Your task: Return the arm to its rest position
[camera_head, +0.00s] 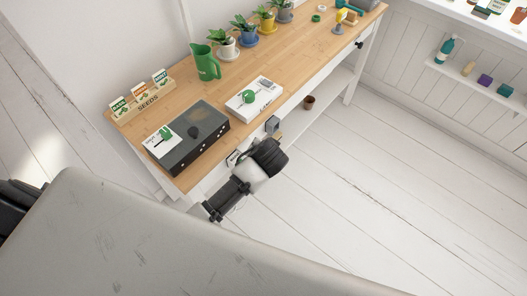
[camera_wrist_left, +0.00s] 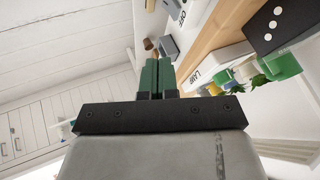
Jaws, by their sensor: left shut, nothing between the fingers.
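In the left wrist view my left gripper (camera_wrist_left: 158,62) has its two green fingers shut together with nothing between them. In that view the fingers point toward a grey box (camera_wrist_left: 169,47), with the wooden bench top (camera_wrist_left: 209,39) up and to the right. In the head view dark and white links of my arm (camera_head: 240,185) stand beside the front edge of the bench (camera_head: 170,100). I cannot make out the fingertips there. My right gripper is in neither view.
The bench bears a dark box (camera_head: 185,147), a white box (camera_head: 252,105), a green jug (camera_head: 207,64), a seed-packet rack (camera_head: 143,108) and several potted plants. The grey box (camera_head: 272,124) is at the bench front. A brown pot (camera_head: 309,102) stands low behind it. The floor at right is clear.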

